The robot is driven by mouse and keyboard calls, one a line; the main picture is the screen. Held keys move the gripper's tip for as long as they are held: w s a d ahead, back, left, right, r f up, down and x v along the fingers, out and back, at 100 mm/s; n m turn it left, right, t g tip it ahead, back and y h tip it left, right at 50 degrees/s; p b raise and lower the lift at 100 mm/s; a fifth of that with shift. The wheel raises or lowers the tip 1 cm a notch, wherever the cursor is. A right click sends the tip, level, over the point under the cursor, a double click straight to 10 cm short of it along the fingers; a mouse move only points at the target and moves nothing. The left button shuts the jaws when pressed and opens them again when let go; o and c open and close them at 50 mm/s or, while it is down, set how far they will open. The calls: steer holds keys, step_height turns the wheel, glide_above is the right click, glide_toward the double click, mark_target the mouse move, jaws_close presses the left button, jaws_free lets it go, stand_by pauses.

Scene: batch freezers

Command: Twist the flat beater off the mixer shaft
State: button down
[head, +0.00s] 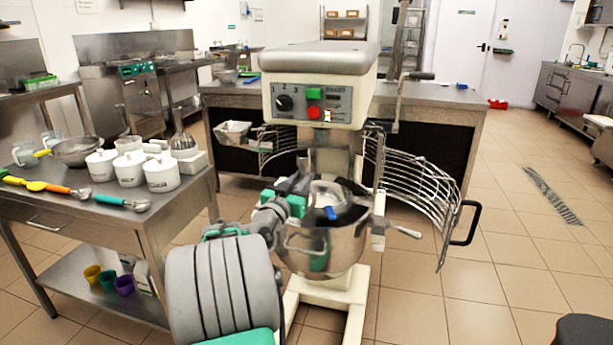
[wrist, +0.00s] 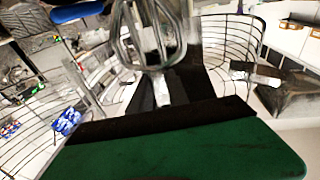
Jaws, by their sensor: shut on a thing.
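The cream stand mixer (head: 322,62) stands in the middle of the head view, with its switch panel facing me. Its steel bowl (head: 338,252) sits below the head. The flat beater (wrist: 150,38) shows in the wrist view as a grey metal frame in front of the dark fingers. In the head view my arm reaches in from the lower left, and my gripper (head: 318,203) is at the bowl's mouth, below the mixer head. It is shut on the beater. The fingers partly cover the beater, and its joint with the shaft is not clear to see.
Wire guard halves (head: 415,185) stand swung open on both sides, the right one with a black handle (head: 465,225). A steel table (head: 95,225) with white tubs (head: 162,174) and scoops is at the left. Tiled floor at the right is mostly clear.

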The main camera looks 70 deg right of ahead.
steer(key=a+r+b, duration=0.2)
steer(key=a+b, duration=0.3)
steer(key=a, duration=1)
steer(key=shift+w+b, duration=0.3)
steer(key=shift+b, duration=0.05)
